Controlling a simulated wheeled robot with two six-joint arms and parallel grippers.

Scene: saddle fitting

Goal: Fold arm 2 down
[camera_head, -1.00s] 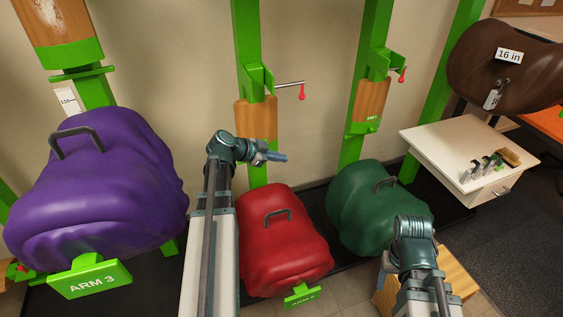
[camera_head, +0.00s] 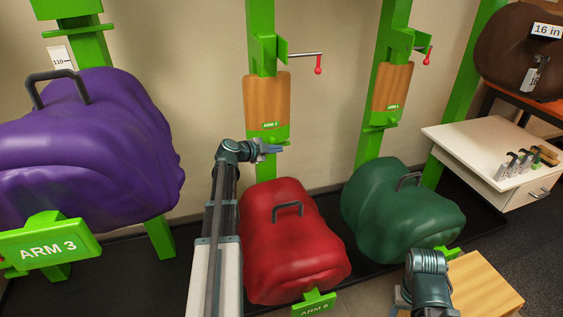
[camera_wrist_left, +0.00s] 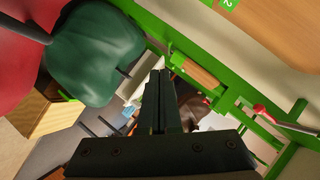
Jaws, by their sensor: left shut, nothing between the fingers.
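Arm 2 is a wooden board (camera_head: 266,98) standing upright against the middle green post (camera_head: 262,25), with a green "ARM 2" end plate (camera_head: 270,126) at its bottom. In the left wrist view part of a board with a "2" plate (camera_wrist_left: 229,4) shows at the top right. My left gripper (camera_head: 276,148) is shut and empty, appearing just below the plate in the head view; contact cannot be judged. Its dark fingers also show in the left wrist view (camera_wrist_left: 160,95). My right wrist shows at the lower right, but its fingers are not clear.
A red bundle (camera_head: 292,240) with a handle is below the board, a green one (camera_head: 400,205) to its right. A purple bundle (camera_head: 80,150) sits on arm 3 at left. A red-knobbed crank (camera_head: 318,68) sticks out above. A white cabinet (camera_head: 480,145) stands right.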

